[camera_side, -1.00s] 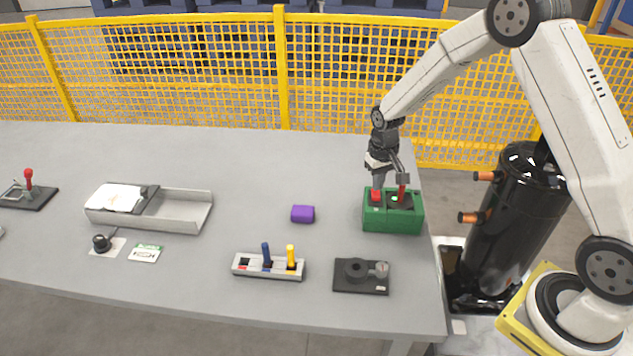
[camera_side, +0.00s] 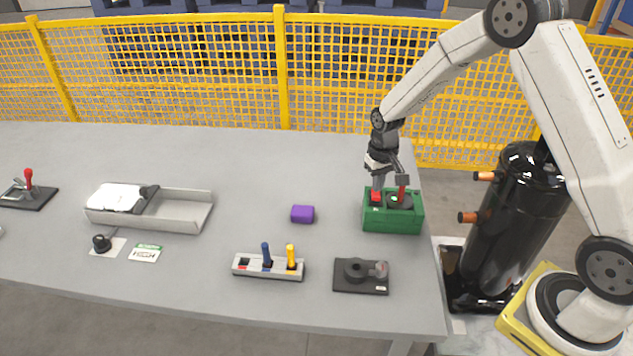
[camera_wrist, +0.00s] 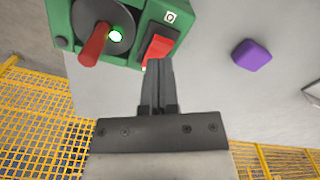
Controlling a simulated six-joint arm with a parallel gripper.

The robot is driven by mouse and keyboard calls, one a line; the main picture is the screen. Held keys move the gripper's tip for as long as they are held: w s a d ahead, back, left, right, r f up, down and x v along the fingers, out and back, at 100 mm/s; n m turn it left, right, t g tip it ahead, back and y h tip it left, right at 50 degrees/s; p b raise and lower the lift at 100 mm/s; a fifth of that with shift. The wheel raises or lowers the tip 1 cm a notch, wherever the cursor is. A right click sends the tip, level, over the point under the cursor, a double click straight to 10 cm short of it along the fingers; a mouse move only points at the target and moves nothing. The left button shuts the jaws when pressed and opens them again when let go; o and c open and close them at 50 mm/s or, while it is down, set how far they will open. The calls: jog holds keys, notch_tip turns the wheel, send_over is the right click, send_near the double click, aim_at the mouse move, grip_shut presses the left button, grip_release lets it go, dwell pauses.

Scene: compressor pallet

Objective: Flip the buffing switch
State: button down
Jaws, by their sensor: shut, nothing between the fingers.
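A green box (camera_side: 392,219) stands at the right end of the table. It carries a red rocker switch (camera_wrist: 158,47) on its top. Beside the switch is a dark round dial (camera_wrist: 103,28) with a lit green spot and a red handle (camera_wrist: 94,45). My gripper (camera_side: 377,187) is shut and empty and points down over the red switch. In the wrist view the closed fingertips (camera_wrist: 159,64) are right at the edge of the red switch and partly cover it. I cannot tell whether they touch it.
A purple block (camera_side: 302,214) lies left of the green box. A grey panel with blue and yellow levers (camera_side: 243,265) and a black plate (camera_side: 361,284) are near the front. A grey tray (camera_side: 186,212) is farther left. A yellow fence (camera_side: 281,70) stands behind the table.

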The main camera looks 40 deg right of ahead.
aim_at(377, 197)
jog(key=shift+f, duration=1.2)
dwell(1.1)
jog(key=shift+r, duration=3.55)
jog(key=shift+s+a+r, duration=0.2)
jog(key=shift+s+a, duration=0.05)
jog(key=shift+s, duration=0.05)
jog(key=s+a+r+n+t, duration=0.1)
jog(key=s+a+r, duration=0.1)
jog(key=s, duration=0.6)
jog(key=s+a+r+n+t, duration=0.1)
jog(key=s+a+r+n, duration=0.1)
jog(key=s+a, duration=0.3)
jog(key=s, duration=0.4)
jog(key=shift+a+r+t, duration=0.15)
jog(key=shift+a+t, duration=0.15)
